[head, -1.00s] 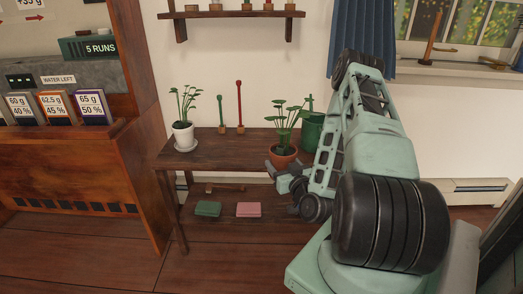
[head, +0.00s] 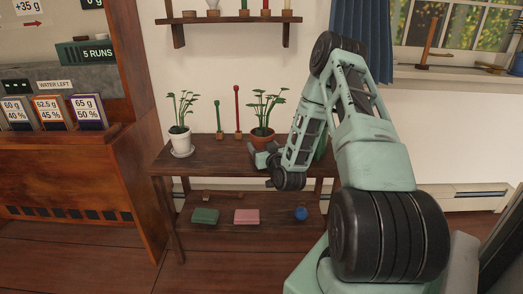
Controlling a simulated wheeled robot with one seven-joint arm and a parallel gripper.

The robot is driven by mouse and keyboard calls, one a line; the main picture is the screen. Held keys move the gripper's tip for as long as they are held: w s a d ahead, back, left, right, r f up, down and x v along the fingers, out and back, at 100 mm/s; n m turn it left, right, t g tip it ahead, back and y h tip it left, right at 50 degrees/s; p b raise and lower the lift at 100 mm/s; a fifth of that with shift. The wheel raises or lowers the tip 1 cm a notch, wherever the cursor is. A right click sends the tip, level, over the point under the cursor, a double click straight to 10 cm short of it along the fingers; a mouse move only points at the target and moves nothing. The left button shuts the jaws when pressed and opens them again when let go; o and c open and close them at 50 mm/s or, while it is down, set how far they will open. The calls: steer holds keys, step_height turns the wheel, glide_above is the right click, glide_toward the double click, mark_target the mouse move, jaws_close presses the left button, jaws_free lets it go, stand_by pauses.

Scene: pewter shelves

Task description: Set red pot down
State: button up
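The red pot (head: 262,138), a terracotta one with a leafy green plant, is upright at the back of the wooden table top (head: 215,158), right of the red-topped stake. I cannot tell whether its base rests fully on the wood. My gripper (head: 262,154) is at the pot's near side, low against it, with the arm reaching in from the right. The fingertips are small and overlap the pot's lower part, so whether they grip it is unclear.
A white pot (head: 180,141) with a plant stands on a saucer at the left. Green (head: 218,120) and red (head: 237,110) stakes stand at the back. A green can (head: 320,148) is partly hidden behind my arm. The lower shelf holds green (head: 205,216), pink (head: 246,216) and blue (head: 301,213) items.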

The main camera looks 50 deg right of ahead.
steer(key=shift+w+d+f+b, duration=0.3)
steer(key=shift+w+f, duration=0.2)
steer(key=shift+f, duration=0.15)
steer(key=shift+f, duration=0.1)
steer(key=o, duration=1.6)
steer(key=shift+f, duration=0.1)
steer(key=shift+c, duration=0.2)
